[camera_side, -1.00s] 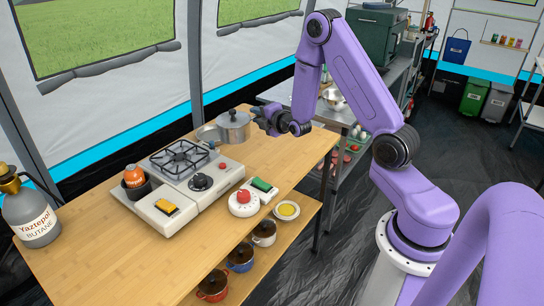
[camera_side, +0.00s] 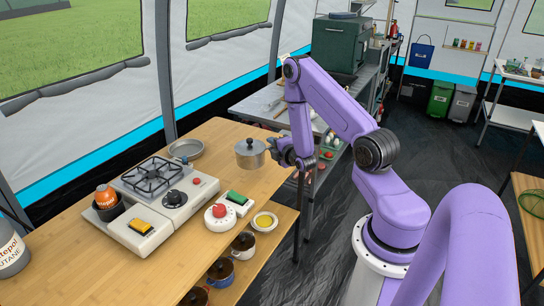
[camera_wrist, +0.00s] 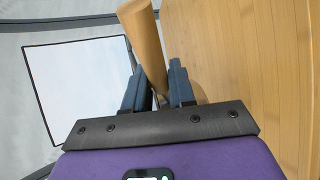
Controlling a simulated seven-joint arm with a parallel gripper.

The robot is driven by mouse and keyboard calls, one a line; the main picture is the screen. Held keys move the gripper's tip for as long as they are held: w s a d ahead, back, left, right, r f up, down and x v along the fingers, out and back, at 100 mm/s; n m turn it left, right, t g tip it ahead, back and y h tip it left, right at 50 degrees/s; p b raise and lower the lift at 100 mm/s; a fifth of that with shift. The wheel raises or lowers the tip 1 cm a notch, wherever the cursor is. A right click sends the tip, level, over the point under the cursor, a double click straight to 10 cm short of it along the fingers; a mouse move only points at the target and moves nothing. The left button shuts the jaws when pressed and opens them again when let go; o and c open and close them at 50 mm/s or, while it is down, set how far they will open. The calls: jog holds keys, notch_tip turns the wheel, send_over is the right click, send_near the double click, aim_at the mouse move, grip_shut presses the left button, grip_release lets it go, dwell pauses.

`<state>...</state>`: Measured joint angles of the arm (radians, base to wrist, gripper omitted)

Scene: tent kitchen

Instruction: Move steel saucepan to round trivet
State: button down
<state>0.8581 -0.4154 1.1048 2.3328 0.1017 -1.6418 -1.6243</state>
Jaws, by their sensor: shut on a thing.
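The steel saucepan (camera_side: 250,154), with a lid and black knob, is upright by the right edge of the wooden table. It appears raised off the top, though the gap is hard to judge. My gripper (camera_side: 277,152) is to its right, shut on its handle. In the wrist view my fingers (camera_wrist: 160,92) close around the wooden handle (camera_wrist: 146,42); the pot body is out of that view. A green round mesh item (camera_side: 533,203) on a wooden surface at the far right edge may be the round trivet; I cannot tell for sure.
A steel counter (camera_side: 262,103) stands behind. Dark floor lies between table and right-hand surface.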

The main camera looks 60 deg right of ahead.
jog(key=shift+f, duration=1.8)
jog(key=shift+f, duration=0.1)
jog(key=c, duration=0.9)
grip_release()
jog(key=shift+c, duration=0.2)
